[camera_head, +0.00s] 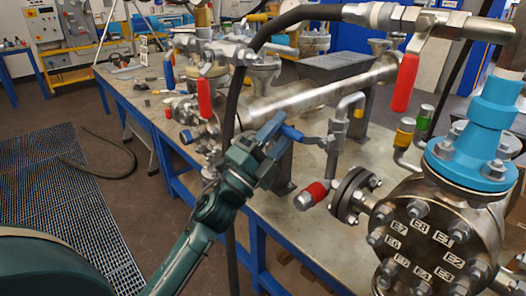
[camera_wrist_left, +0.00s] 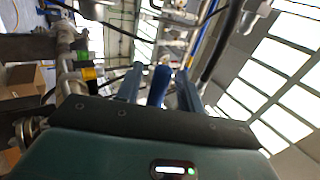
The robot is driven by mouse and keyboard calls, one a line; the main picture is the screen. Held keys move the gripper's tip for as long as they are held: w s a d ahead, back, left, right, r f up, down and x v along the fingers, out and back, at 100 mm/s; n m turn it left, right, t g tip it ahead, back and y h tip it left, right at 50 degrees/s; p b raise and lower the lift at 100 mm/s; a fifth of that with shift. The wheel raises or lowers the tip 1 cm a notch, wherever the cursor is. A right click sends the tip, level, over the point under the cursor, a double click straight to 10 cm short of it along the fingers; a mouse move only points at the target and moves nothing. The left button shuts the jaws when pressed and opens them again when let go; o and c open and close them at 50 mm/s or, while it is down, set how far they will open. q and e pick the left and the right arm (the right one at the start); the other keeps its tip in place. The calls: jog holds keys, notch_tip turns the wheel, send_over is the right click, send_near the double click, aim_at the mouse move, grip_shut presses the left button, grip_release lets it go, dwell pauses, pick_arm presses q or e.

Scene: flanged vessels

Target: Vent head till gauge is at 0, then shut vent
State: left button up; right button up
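A blue lever handle (camera_head: 291,133) sits on a thin pipe (camera_head: 338,135) that rises from the bench at mid-picture. My left gripper (camera_head: 270,132) is at this lever, coming from the lower left. In the left wrist view, the blue lever (camera_wrist_left: 158,86) lies between the two fingers, with a gap visible on each side, so the gripper looks open around it. Contact cannot be told. A steel vessel head (camera_head: 425,240) with bolts and labels stands at right under a blue flange (camera_head: 470,160). I cannot make out a gauge or its reading. My right gripper is not in view.
A black hose (camera_head: 233,100) arches close behind my left gripper. Red-handled valves hang at upper left (camera_head: 205,98) and upper right (camera_head: 406,82); another red handle (camera_head: 312,195) is low on the bench (camera_head: 285,215). A horizontal steel vessel (camera_head: 310,95) lies behind.

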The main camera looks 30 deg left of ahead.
pick_arm(q)
jog(key=b+v, duration=0.2)
jog(key=v, duration=1)
jog(key=shift+s+b, duration=0.15)
jog(key=shift+b, duration=0.15)
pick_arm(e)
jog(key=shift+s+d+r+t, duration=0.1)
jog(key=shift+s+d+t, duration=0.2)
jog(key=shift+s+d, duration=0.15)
pick_arm(q)
jog(key=shift+a+f, duration=0.1)
jog(key=shift+f, duration=0.05)
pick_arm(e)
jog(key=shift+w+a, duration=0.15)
